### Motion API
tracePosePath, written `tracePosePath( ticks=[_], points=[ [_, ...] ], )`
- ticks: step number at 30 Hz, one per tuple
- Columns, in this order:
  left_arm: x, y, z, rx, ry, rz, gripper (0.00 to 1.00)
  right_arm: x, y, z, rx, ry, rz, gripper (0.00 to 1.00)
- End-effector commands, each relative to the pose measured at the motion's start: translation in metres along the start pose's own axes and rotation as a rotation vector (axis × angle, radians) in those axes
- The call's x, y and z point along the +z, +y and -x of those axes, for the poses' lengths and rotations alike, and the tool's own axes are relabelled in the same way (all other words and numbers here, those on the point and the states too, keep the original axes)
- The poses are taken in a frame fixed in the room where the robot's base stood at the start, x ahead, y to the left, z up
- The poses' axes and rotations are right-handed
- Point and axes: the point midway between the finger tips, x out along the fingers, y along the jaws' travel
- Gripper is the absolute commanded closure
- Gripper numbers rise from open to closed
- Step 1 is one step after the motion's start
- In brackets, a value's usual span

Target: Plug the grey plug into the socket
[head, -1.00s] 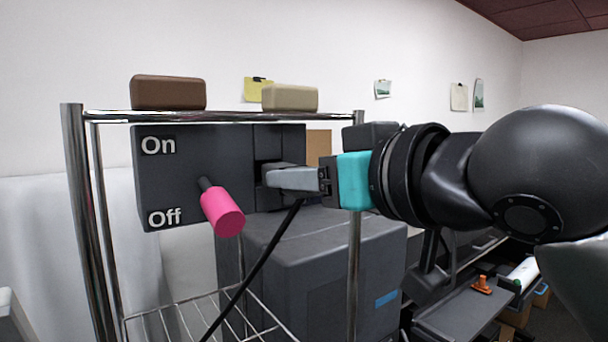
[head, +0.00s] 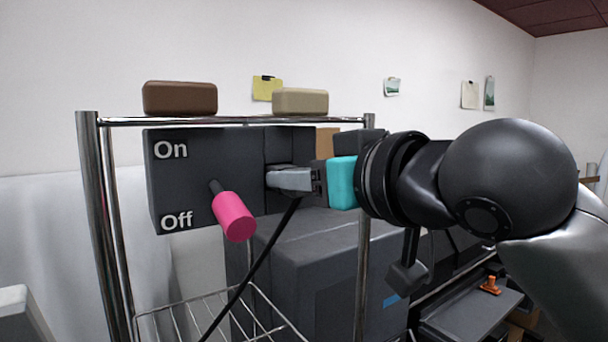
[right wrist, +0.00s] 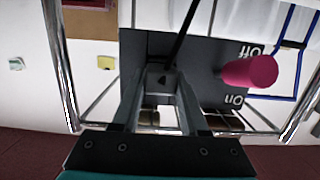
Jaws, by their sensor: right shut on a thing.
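A dark control box (head: 205,150) with "On" and "Off" labels stands on the metal rack. A pink-handled lever (head: 233,216) sticks out of its front, pointing down toward "Off". The socket is at the box's right part, mostly hidden behind my gripper. My right gripper (head: 273,178) comes in from the right, its grey fingers close against this part. It is shut on the grey plug (right wrist: 160,78), mostly covered by the fingers. A black cable (head: 258,262) hangs from it. I cannot tell how far the plug sits in the socket. My left gripper is not in view.
A brown block (head: 180,98) and a beige block (head: 300,101) lie on the rack's top shelf. A metal post (head: 364,250) stands just below my right gripper. A wire basket (head: 185,318) and a large dark box (head: 310,265) are below.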

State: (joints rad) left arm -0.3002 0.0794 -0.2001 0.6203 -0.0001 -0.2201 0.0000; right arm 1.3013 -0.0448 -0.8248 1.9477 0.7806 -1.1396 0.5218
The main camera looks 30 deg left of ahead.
Motion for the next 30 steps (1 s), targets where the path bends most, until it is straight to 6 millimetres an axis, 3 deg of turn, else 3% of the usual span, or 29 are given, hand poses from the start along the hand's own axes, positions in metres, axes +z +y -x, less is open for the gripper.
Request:
tracePosePath(
  ticks=[22, 23, 30],
  points=[
    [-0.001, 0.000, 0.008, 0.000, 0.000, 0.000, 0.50, -0.003, 0.000, -0.019, -0.001, 0.001, 0.000, 1.00],
    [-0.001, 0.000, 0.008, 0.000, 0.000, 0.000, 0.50, -0.003, 0.000, -0.018, 0.000, 0.001, 0.000, 0.54],
    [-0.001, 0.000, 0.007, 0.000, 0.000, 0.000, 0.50, -0.003, 0.000, -0.018, 0.000, 0.001, 0.000, 0.27]
  ],
)
